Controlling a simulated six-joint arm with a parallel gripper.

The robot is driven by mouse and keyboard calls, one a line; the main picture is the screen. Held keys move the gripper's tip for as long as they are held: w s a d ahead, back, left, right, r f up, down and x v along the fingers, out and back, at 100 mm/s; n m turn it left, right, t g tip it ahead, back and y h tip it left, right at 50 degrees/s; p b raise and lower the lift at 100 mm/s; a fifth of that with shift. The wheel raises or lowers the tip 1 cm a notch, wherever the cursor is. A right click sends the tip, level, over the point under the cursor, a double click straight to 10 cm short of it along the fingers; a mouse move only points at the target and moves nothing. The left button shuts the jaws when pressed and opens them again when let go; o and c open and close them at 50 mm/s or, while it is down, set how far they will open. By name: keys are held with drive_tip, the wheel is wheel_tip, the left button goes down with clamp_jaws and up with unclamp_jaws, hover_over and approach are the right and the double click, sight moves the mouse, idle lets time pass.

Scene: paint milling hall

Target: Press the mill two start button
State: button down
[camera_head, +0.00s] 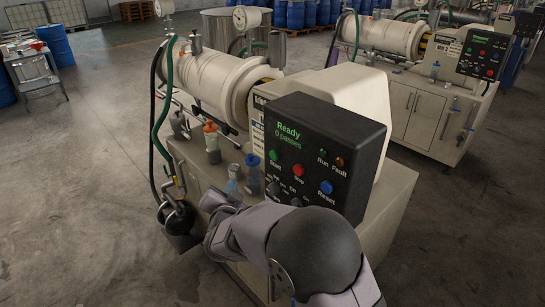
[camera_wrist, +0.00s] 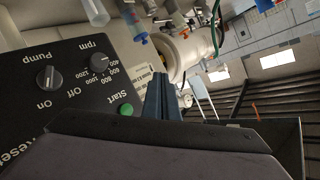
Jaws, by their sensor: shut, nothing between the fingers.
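The near mill's black control panel (camera_head: 330,130) reads "Ready, 0 passes". Its green Start button (camera_head: 274,155) sits left of a red Stop button (camera_head: 298,170) and a blue Reset button (camera_head: 326,187). The green button also shows in the wrist view (camera_wrist: 126,109), close beside my gripper (camera_wrist: 162,90). My gripper is shut and empty, its fingertips apart from the button in that picture. In the head view my wrist is low in front of the panel, left of it; the fingertips are hard to make out. I cannot read which mill number this is.
The panel's rpm knob (camera_wrist: 100,63) and Pump knob (camera_wrist: 49,76) are near the Start button. Small bottles, one orange-capped (camera_head: 211,140), stand on the bench left of the panel. A dark bucket (camera_head: 181,225) hangs at the left. A second mill panel (camera_head: 484,53) is far right.

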sight(269, 154)
drive_tip(key=shift+m+t+h, duration=0.7)
drive_tip(key=shift+t+h, duration=0.1)
drive_tip(key=d+r, duration=0.2)
drive_tip(key=r, duration=0.1)
drive_tip(key=shift+w+d+r, duration=0.15)
drive_tip(key=shift+w+d, duration=0.05)
drive_tip(key=shift+w, duration=0.2)
drive_tip(key=shift+w+d, duration=0.1)
drive_tip(key=w+d+b, duration=0.1)
drive_tip(key=w+d, duration=0.5)
drive_tip(key=shift+b, duration=0.3)
drive_tip(key=shift+w+d+b, duration=0.45)
drive_tip(key=shift+w+d, duration=0.2)
drive_tip(key=shift+w, duration=0.05)
idle(2.5)
drive_tip(key=shift+s, duration=0.1)
drive_tip(key=shift+s+a, duration=0.55)
drive_tip(key=shift+a, duration=0.05)
idle(0.4)
